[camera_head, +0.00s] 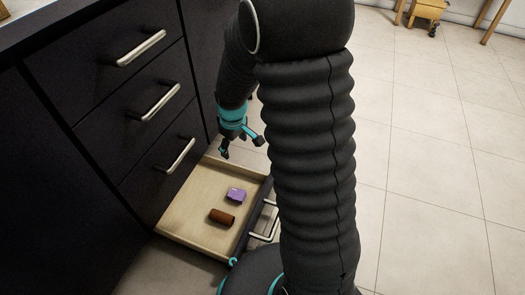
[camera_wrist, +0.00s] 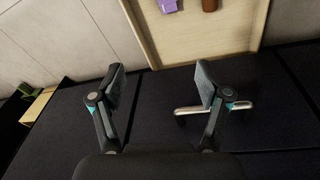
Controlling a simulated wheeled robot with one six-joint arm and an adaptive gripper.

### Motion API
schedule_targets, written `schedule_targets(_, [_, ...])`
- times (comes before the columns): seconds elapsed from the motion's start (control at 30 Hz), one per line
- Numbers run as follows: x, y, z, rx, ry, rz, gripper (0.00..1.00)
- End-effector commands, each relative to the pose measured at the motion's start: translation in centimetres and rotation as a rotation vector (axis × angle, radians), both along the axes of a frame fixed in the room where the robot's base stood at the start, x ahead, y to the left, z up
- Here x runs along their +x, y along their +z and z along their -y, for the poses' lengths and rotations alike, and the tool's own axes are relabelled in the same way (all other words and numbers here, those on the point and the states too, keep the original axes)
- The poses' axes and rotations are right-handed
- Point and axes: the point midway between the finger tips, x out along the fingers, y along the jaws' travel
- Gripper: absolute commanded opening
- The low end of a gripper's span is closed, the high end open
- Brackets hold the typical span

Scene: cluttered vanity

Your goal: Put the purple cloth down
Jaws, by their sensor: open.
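The purple cloth (camera_head: 236,195) lies in the open bottom drawer (camera_head: 190,225), a small folded block on its pale wooden floor. It also shows at the top edge of the wrist view (camera_wrist: 168,5), partly cut off. My gripper (camera_head: 241,149) is above the far end of the drawer, apart from the cloth. In the wrist view my gripper (camera_wrist: 160,85) has its two fingers spread wide with nothing between them.
A brown cylindrical object (camera_head: 221,217) lies beside the cloth in the drawer. The dark cabinet (camera_head: 100,110) has several closed drawers with metal handles on the left.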

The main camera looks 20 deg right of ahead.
Motion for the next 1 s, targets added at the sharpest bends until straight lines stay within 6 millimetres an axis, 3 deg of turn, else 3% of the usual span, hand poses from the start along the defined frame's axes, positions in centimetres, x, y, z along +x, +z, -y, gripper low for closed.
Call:
schedule_targets(0.03, [-0.6, 1.9, -0.1, 0.003, -0.020, 0.020, 0.76])
schedule_targets(0.2, [-3.1, 6.9, -0.2, 0.019, -0.094, 0.068, 0.76])
schedule_targets(0.5, [-8.8, 14.2, -0.5, 0.055, -0.223, 0.152, 0.76])
schedule_targets(0.8, [-15.4, 19.2, -0.7, 0.103, -0.349, 0.234, 0.76])
schedule_targets(1.0, [-19.9, 21.1, -0.8, 0.140, -0.428, 0.285, 0.76])
